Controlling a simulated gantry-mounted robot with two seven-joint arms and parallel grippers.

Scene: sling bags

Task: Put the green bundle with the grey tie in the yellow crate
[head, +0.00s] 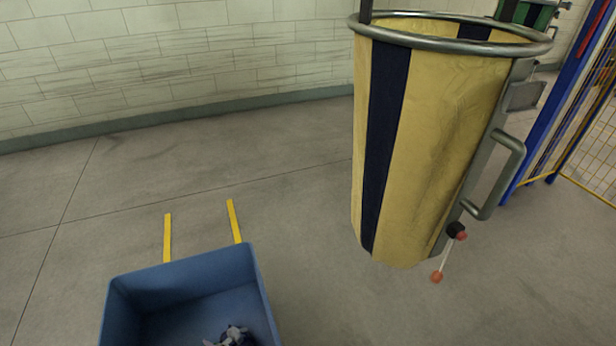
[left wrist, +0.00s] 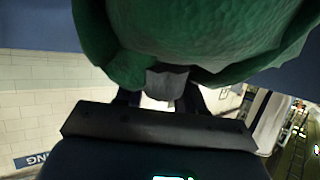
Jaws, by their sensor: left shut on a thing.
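The green bundle (left wrist: 200,35) fills the top of the left wrist view, large and close. Its grey tie (left wrist: 168,83) shows at the gathered neck, facing my left gripper (left wrist: 160,98). My left gripper is shut on the bundle at this neck, and the dark fingers stand on either side of the tie. Neither the bundle nor my left gripper shows in the head view. No yellow crate is seen in either view. My right gripper is in neither view.
A blue crate (head: 183,268) stands at the lower left, holding a small grey and dark item (head: 232,336). A tall yellow sling bag (head: 445,140) with a navy stripe hangs from a metal ring. A blue post (head: 560,110) and yellow mesh stand right. Floor between is clear.

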